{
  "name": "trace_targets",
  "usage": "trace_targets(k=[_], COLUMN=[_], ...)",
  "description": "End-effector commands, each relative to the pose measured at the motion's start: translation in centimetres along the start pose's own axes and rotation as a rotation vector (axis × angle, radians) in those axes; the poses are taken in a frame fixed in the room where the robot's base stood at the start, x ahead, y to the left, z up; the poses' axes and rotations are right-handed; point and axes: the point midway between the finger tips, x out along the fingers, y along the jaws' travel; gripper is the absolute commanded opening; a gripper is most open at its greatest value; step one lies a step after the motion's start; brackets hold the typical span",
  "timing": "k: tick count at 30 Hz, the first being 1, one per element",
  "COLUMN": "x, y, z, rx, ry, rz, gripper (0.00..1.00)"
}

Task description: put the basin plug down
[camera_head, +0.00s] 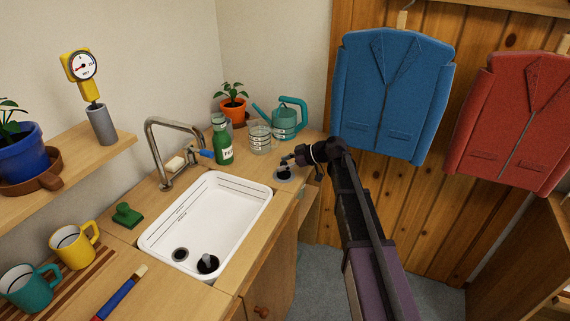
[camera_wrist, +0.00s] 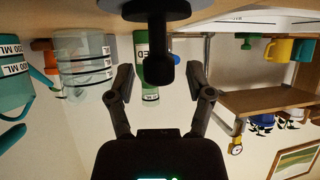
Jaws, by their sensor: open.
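A black plug (camera_head: 283,175) with an upright stem and knob stands on a small round blue-grey disc at the right end of the counter. My gripper (camera_head: 288,161) is beside it, coming from the right. In the wrist view, which is upside down, the plug (camera_wrist: 157,45) shows large between the two spread fingers of my gripper (camera_wrist: 161,80). The fingers are open and apart from its stem. A second black plug-like piece with a grey knob (camera_head: 207,262) is in the white basin (camera_head: 205,220), near a round drain hole (camera_head: 180,254).
A green bottle (camera_head: 222,145), glass jar (camera_head: 260,138), teal watering can (camera_head: 286,122) and orange plant pot (camera_head: 234,110) stand behind the plug. The faucet (camera_head: 165,150) rises left of them. Blue (camera_head: 390,95) and red (camera_head: 510,120) jackets hang at right.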

Motion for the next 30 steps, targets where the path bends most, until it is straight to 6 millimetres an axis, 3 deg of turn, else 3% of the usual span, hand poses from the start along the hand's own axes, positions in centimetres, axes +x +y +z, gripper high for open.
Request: trace_targets(k=[6, 11, 24, 30], x=[-0.2, -1.9, -8.9, -11.2], y=[0.0, 0.0, 0.0, 0.0], z=[-0.4, -0.4, -0.5, -0.4], rx=[0.000, 0.001, 0.002, 0.001], ry=[0.000, 0.000, 0.000, 0.000], rz=[0.000, 0.001, 0.002, 0.001], gripper=[0.67, 0.67, 0.67, 0.67])
